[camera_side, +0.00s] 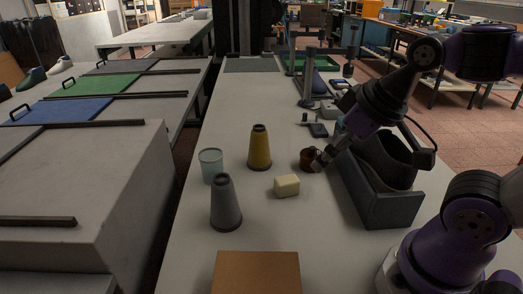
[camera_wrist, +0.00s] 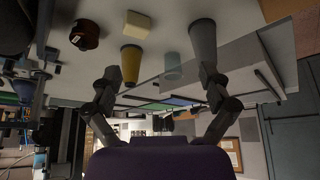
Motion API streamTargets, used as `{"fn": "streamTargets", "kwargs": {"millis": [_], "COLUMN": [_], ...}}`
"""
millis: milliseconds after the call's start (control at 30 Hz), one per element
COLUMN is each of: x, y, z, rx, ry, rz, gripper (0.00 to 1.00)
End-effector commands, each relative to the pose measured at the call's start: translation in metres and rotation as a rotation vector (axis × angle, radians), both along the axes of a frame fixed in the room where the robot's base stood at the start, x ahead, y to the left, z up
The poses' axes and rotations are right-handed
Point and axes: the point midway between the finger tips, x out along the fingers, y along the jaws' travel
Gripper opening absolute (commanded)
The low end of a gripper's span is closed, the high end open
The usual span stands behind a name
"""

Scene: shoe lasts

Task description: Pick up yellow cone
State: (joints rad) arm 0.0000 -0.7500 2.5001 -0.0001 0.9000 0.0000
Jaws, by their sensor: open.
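The yellow cone (camera_side: 260,150) stands upright on the table, its narrow dark-tipped end up. It also shows in the wrist view (camera_wrist: 131,62), where the scene looks upside down, just right of the left finger and beyond the fingertips. My gripper (camera_side: 319,163) is to the right of the cone in the side view, apart from it, and overlaps the brown mug there. In the wrist view my gripper (camera_wrist: 160,82) has its two fingers spread wide with nothing held between them. Whether a finger touches the mug cannot be told.
The brown mug (camera_side: 307,158) and a cream block (camera_side: 286,185) are near the cone. A pale blue cup (camera_side: 210,164) and a grey cone (camera_side: 226,206) stand to its left. A dark bin (camera_side: 390,212) is at right, a brown box (camera_side: 257,275) in front. Table behind the cone is clear.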

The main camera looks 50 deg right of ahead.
Motion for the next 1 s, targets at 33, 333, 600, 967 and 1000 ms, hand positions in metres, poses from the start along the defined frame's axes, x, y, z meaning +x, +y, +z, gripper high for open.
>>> {"fn": "streamTargets", "kwargs": {"millis": [33,333,600,967,1000], "x": [0.0,0.023,0.132,0.218,0.221], "y": [0.0,-0.004,-0.038,-0.086,-0.087], "z": [0.0,0.012,0.027,-0.009,-0.012], "rx": [0.0,-0.002,-0.002,0.002,0.004], "ry": [0.0,0.014,0.066,0.099,0.101], "rz": [0.0,-0.009,-0.037,-0.055,-0.056], "gripper": [0.92,0.92,0.92,0.92,0.92]}}
